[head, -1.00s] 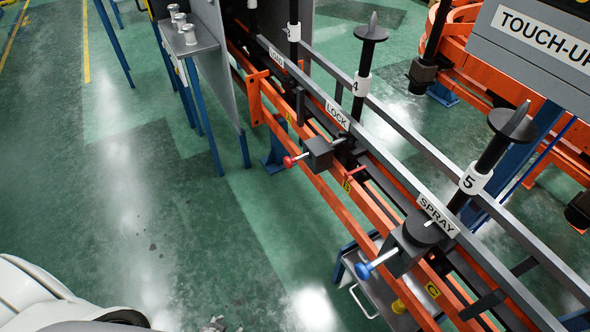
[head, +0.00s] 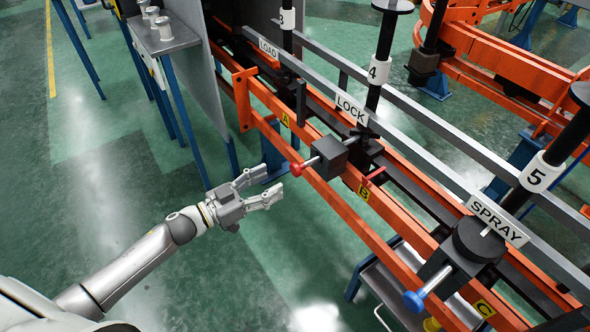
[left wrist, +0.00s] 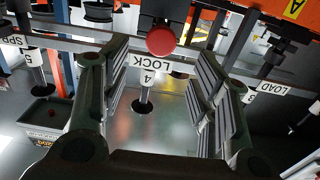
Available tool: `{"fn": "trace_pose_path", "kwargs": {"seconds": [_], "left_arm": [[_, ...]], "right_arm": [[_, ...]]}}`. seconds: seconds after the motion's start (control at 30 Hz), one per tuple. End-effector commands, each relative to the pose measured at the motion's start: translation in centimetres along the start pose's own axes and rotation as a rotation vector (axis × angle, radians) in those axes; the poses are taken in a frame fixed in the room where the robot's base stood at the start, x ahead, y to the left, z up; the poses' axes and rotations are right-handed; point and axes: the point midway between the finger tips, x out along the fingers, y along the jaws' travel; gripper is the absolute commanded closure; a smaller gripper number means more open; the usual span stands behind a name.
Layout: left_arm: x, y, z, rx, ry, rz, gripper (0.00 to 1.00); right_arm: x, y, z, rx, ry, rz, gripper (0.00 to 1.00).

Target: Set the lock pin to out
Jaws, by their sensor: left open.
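The lock pin has a red knob (head: 296,170) on a metal shaft that comes out of a dark block (head: 331,157) below the LOCK label (head: 350,108). My left gripper (head: 272,184) is open and empty, just to the left of the red knob and apart from it in the head view. In the left wrist view the red knob (left wrist: 161,41) lies at the top, between and beyond the two open fingers (left wrist: 150,95). My right gripper is in neither current view.
A SPRAY station with a blue knob (head: 413,301) stands at the lower right. A grey shelf (head: 165,38) with metal parts stands at upper left.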

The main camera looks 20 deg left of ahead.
Motion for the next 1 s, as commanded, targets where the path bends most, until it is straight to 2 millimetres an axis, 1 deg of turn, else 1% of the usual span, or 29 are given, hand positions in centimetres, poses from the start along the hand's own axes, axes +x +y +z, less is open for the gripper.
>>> {"fn": "trace_pose_path", "kwargs": {"seconds": [0.03,0.2,0.3,0.43,0.6,0.87,0.97,1.0], "left_arm": [[1.0,0.0,-0.1,0.001,0.005,0.001,0.45],[4.3,0.0,-0.1,0.001,0.004,0.0,0.45],[6.0,0.0,-0.1,0.001,0.003,-0.001,0.45],[7.6,-0.1,0.0,0.0,0.002,-0.001,0.45],[8.7,0.0,0.0,0.0,0.001,-0.002,0.45],[8.8,0.0,0.0,0.0,0.0,-0.002,0.45],[8.8,0.0,0.0,0.0,0.0,-0.002,0.55],[8.8,0.0,0.0,0.0,0.0,-0.002,0.6]], "right_arm": [[-0.1,0.0,-0.1,0.0,0.001,0.0,0.68],[-0.4,0.1,-0.6,0.001,0.004,0.001,0.68],[-0.6,0.1,-1.0,0.001,0.008,0.001,0.68],[-0.8,0.1,-1.2,0.002,0.007,0.001,0.68],[-1.1,0.1,-1.7,0.002,0.014,0.002,0.68],[-1.2,0.1,-1.5,0.003,0.009,0.002,0.68],[-1.1,0.1,-1.4,0.003,0.007,0.001,0.68],[-1.1,0.1,-1.3,0.003,0.006,0.001,0.68]]}}
